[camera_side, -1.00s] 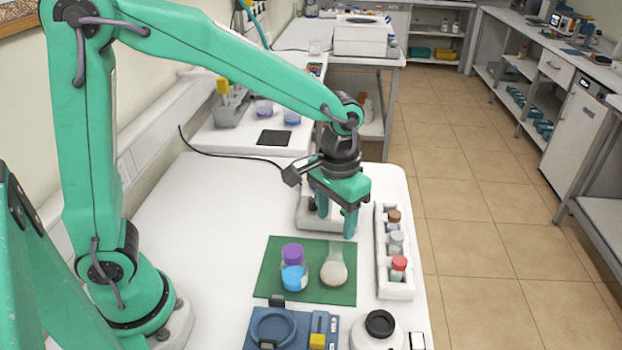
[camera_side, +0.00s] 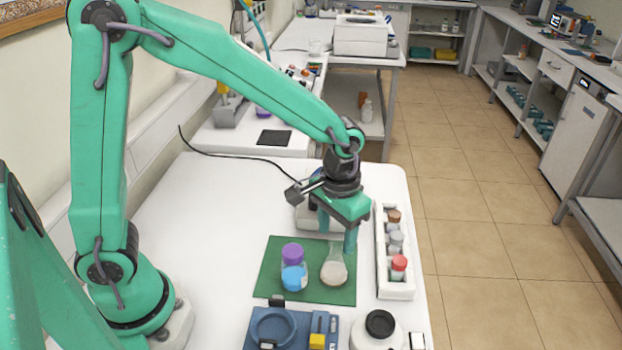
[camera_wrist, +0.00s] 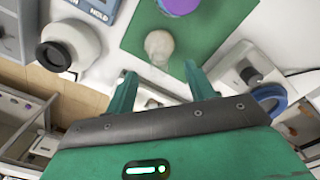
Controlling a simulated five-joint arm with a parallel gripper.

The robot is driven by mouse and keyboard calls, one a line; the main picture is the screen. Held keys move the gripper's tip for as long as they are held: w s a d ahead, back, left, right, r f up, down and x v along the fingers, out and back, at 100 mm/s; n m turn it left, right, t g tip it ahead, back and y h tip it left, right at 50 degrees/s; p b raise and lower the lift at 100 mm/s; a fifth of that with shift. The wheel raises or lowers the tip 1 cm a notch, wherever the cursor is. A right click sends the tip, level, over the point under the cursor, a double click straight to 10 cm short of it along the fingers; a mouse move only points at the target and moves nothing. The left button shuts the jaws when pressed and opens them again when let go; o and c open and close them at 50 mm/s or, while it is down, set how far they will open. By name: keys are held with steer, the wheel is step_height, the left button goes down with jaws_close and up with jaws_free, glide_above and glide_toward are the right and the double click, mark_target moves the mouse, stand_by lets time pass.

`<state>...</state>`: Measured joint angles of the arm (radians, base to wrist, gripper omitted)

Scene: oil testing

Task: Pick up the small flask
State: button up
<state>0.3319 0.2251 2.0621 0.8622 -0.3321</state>
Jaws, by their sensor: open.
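The small flask (camera_side: 334,268) is clear glass with a narrow neck and pale contents. It stands upright on the right part of a green mat (camera_side: 330,294). My gripper (camera_side: 337,238) is open and empty, above and just behind the flask in the side view. In the wrist view the flask (camera_wrist: 159,46) lies ahead of my gripper (camera_wrist: 162,80), roughly between the lines of the two fingers and apart from them. A bottle with a purple cap and blue liquid (camera_side: 293,270) stands left of the flask on the mat.
A white rack (camera_side: 397,288) with several capped vials stands close to the right of the mat. The table left of the mat is clear.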

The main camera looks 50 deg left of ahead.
mark_target(335, 243)
steer(key=shift+s+f, duration=0.1)
steer(key=shift+f, duration=2.15)
jaws_close()
